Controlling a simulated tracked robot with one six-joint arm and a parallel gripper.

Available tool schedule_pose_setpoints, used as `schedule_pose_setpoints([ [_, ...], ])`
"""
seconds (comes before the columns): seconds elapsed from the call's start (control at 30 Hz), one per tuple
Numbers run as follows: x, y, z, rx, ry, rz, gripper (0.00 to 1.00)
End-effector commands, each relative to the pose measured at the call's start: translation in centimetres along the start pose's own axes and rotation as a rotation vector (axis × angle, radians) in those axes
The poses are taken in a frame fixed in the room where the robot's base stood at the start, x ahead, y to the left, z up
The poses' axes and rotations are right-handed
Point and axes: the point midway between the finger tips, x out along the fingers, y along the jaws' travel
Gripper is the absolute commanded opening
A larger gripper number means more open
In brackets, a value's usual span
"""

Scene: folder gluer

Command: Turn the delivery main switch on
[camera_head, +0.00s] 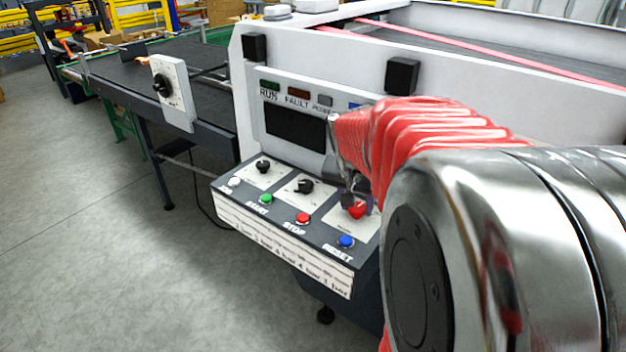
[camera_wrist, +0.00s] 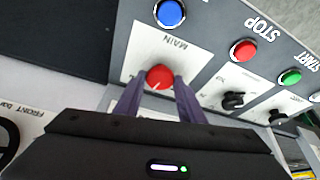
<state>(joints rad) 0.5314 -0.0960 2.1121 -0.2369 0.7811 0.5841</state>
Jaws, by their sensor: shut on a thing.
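The main switch is a red knob (camera_wrist: 159,76) on a white plate with the label MAIN beside it. In the head view the red knob (camera_head: 357,210) sits at the right end of the sloped control panel, partly hidden by my gripper (camera_head: 350,196). In the wrist view the two fingers of my gripper (camera_wrist: 157,86) stand on either side of the red knob and are shut on it. The lower part of the knob is hidden between the fingers. I cannot tell which way the knob is turned.
Red STOP (camera_head: 303,218), green START (camera_head: 266,199) and blue (camera_head: 346,242) buttons line the panel's front edge. Two black knobs (camera_head: 304,186) (camera_head: 263,166) sit left of the switch. A dark screen (camera_head: 296,132) stands behind. Another black knob (camera_head: 162,85) is on a conveyor-side plate.

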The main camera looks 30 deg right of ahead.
Motion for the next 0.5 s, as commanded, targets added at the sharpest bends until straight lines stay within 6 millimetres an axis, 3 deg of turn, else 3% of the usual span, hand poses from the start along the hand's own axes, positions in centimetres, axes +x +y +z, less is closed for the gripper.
schedule_pose_setpoints([
  [0.5,0.04,-0.45,-0.01,0.326,-0.001,0.137,0.13],
])
